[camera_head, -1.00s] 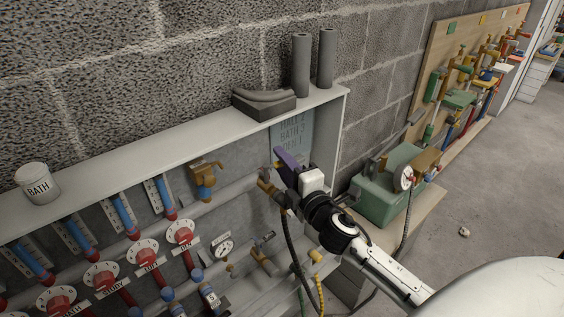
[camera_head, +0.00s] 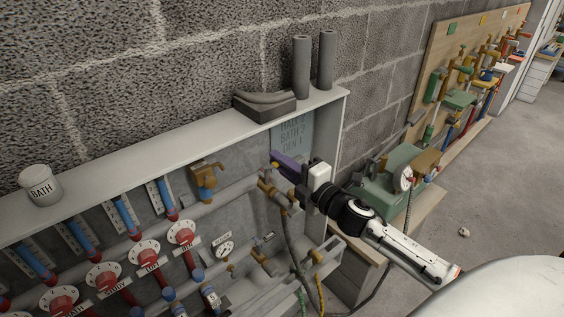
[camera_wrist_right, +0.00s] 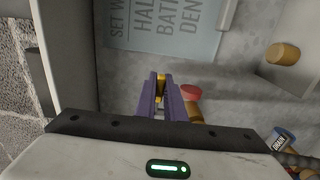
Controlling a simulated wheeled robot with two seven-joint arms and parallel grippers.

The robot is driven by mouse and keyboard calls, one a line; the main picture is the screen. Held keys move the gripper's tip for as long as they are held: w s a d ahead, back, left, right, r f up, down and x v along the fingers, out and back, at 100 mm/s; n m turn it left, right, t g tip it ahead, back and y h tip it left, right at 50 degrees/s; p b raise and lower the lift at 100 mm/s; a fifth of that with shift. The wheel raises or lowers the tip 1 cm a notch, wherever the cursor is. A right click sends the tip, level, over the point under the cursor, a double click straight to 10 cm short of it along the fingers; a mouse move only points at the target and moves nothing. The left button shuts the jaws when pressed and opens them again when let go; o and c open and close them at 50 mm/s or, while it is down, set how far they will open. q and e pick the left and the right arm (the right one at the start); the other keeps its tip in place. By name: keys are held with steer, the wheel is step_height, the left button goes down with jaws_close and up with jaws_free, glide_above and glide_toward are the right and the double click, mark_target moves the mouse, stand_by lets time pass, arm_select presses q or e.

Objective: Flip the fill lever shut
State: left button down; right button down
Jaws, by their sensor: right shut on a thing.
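My right gripper (camera_head: 279,160), with purple fingers, is inside the grey cabinet near its right end. It is shut on a small yellow piece, which I take to be the fill lever (camera_wrist_right: 161,86); it shows between the fingertips in the right wrist view. The fingers hide most of the lever, so I cannot tell its exact angle. A brass valve fitting (camera_head: 277,192) on the grey pipe sits just below the fingers, with a dark hose (camera_head: 291,240) hanging from it. My left gripper is not in view.
The cabinet's shelf top (camera_head: 150,150) and right side wall lie close around my gripper. Several red dials (camera_head: 181,233) and blue-red gauges line the left. A green pump box (camera_head: 385,180) stands on a bench to the right. A label plate (camera_wrist_right: 160,28) is behind the fingers.

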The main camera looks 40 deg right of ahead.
steer(key=shift+y, duration=0.3)
steer(key=c, duration=1.8)
jaws_free()
steer(key=shift+w, duration=0.1)
steer(key=shift+c, duration=0.2)
steer(key=s, duration=1)
steer(key=shift+s+d+b, duration=0.2)
steer(key=shift+d+b, duration=0.25)
